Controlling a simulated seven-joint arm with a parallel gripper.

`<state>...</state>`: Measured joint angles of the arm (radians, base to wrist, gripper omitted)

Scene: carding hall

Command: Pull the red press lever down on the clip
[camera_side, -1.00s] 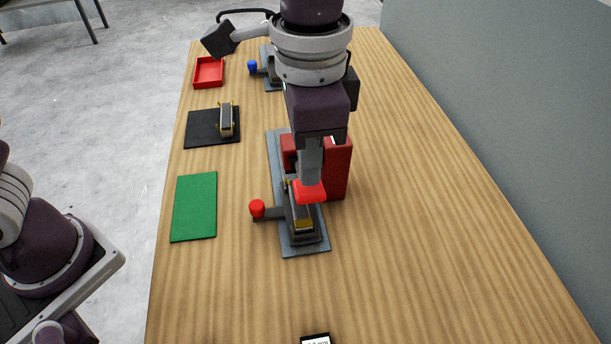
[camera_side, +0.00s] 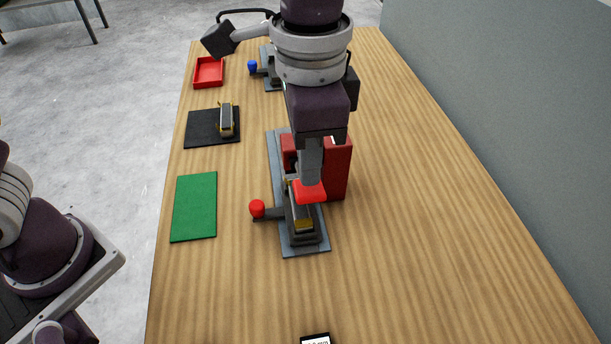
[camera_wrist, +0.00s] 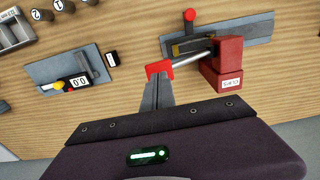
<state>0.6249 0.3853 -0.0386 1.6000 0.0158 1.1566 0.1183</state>
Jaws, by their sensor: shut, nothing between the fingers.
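The red press lever's grip (camera_side: 310,192) is at the end of a bar from the red press body (camera_side: 338,165). In the wrist view the grip (camera_wrist: 160,68) and its silver bar (camera_wrist: 190,60) show clearly. The clip (camera_side: 303,222), dark with brass-coloured parts, sits under the lever on the grey base plate (camera_side: 310,249), partly hidden by it. My gripper (camera_side: 311,180) is shut and empty, pointing down, its fingertips at the top of the red grip. They appear to touch it. In the wrist view my fingertips (camera_wrist: 158,80) also meet the grip.
A red knob (camera_side: 257,208) sticks out left of the press. A green mat (camera_side: 194,207), a black mat (camera_side: 200,135) with another clip (camera_side: 226,120), a red tray (camera_side: 209,73) and a blue-knobbed fixture (camera_side: 252,67) lie further off. The table's right side is clear.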

